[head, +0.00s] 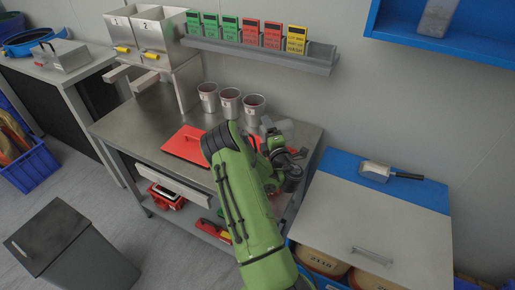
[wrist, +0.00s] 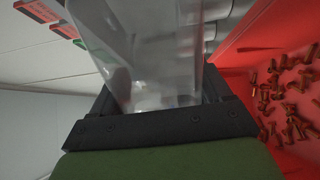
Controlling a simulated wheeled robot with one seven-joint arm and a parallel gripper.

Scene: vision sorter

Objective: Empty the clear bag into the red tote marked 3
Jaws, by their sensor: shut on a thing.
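My gripper (wrist: 160,112) is shut on the clear bag (wrist: 148,50), which fills the upper middle of the wrist view. The bag is see-through, with no brass pieces clearly visible inside. A red tote (wrist: 235,62) shows at the right of the wrist view, beside the bag. Several small brass pieces (wrist: 290,95) lie scattered on its floor. In the head view my green arm reaches over the steel table and hides most of the tote; a bit of red (head: 257,141) shows behind the arm. The number on the tote is not readable.
A red lid (head: 185,145) lies on the steel table (head: 150,120). Three metal cups (head: 230,102) stand near the wall, below a rail of coloured cards (head: 250,35). Two numbered bins (head: 135,32) stand at the back left. A blue-and-grey chest (head: 375,215) is at the right.

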